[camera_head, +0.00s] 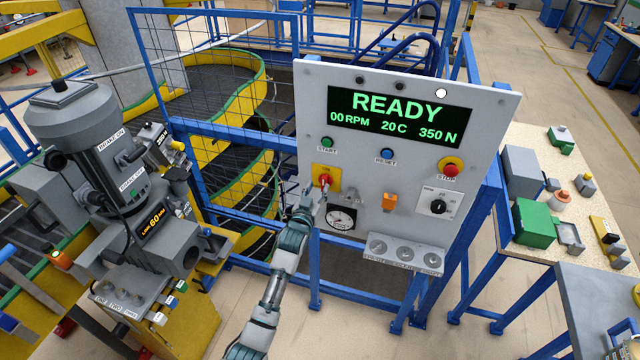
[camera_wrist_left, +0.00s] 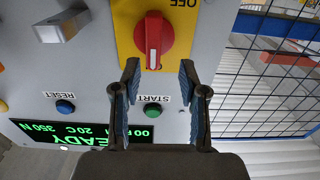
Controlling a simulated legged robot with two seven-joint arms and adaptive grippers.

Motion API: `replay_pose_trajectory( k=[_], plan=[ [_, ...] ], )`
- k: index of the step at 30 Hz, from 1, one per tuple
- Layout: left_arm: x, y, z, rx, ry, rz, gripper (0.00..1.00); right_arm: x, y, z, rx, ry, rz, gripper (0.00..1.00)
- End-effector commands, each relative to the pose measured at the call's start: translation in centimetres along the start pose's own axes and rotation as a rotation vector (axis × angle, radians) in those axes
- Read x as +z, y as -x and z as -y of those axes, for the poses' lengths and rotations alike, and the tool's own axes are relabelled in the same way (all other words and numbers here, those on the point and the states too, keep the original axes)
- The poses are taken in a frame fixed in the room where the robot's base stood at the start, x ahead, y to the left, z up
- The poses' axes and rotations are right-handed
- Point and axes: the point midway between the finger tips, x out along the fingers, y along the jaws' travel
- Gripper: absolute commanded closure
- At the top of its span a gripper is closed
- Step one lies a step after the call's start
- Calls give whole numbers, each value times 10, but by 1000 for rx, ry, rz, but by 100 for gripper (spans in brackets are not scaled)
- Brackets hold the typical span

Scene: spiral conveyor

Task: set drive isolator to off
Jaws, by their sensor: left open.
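The drive isolator is a red rotary knob (camera_wrist_left: 154,40) on a yellow plate (camera_wrist_left: 122,26), low on the left of the grey control panel (camera_head: 290,110). The knob also shows in the head view, partly hidden by my gripper. A white line on the knob runs up and down in the left wrist view, and the word OFF shows upside down on the plate. My left gripper (camera_wrist_left: 158,82) is open, its fingers on either side just short of the knob, and it holds nothing. In the head view my left gripper (camera_head: 316,190) is in front of the panel.
The panel screen (camera_head: 400,115) reads READY. A green START button (camera_head: 327,143), a blue RESET button (camera_head: 387,155), a red STOP button (camera_head: 451,169) and a black selector (camera_head: 438,206) are nearby. A gauge (camera_head: 341,218) sits just below the isolator. Blue mesh fencing (camera_wrist_left: 270,85) stands beside the panel.

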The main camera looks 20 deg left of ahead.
Motion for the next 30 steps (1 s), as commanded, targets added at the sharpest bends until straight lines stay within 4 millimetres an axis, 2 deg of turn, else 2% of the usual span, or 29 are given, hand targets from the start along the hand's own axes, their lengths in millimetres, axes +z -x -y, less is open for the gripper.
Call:
replay_pose_trajectory(
  k=[3,6,17,18,21,23,30],
  plan=[
    [0,-18,-2,0,-2,0,57,0,0,0,0,0,0,60],
    [-1,-26,-2,0,-3,-1,57,0,-1,0,0,0,0,60],
    [0,-31,1,0,1,0,57,0,-1,-2,2,0,0,60],
    [1,-31,2,0,2,0,62,0,-1,-2,2,0,0,60],
    [1,-31,2,0,2,0,87,0,-1,-2,2,0,0,60],
    [1,-31,1,0,1,0,100,0,-1,-2,2,0,0,60],
    [1,-31,2,-2,3,1,100,0,0,-1,1,0,0,60]
  ],
)
